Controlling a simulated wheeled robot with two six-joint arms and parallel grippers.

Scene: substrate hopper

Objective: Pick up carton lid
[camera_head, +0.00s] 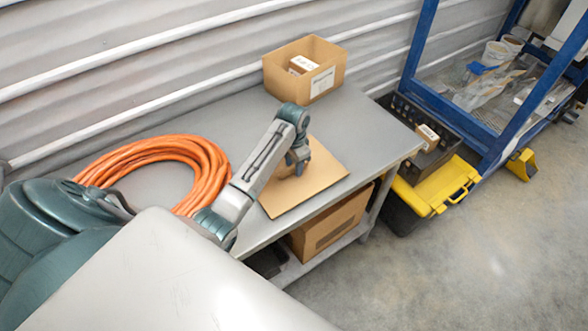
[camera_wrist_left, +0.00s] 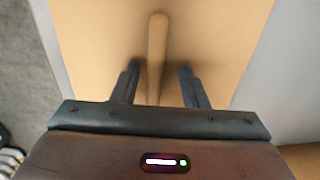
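The carton lid (camera_head: 318,176) is a flat tan cardboard sheet lying on the grey bench, near its front edge. In the left wrist view the lid (camera_wrist_left: 90,35) fills the middle, with a raised tan ridge (camera_wrist_left: 157,50) running along it. My left gripper (camera_head: 298,166) is over the lid in the head view. In the left wrist view its two fingers (camera_wrist_left: 158,82) stand apart, one on each side of the ridge, with gaps between. Whether the fingertips touch the lid cannot be told. My right gripper is not in view.
An open cardboard box (camera_head: 284,72) with a small carton inside stands at the back of the bench (camera_head: 375,125). A coiled orange hose (camera_head: 205,160) lies left of the lid. Another carton (camera_head: 330,222) sits on the lower shelf. A yellow-lidded toolbox (camera_head: 435,185) stands right of the bench.

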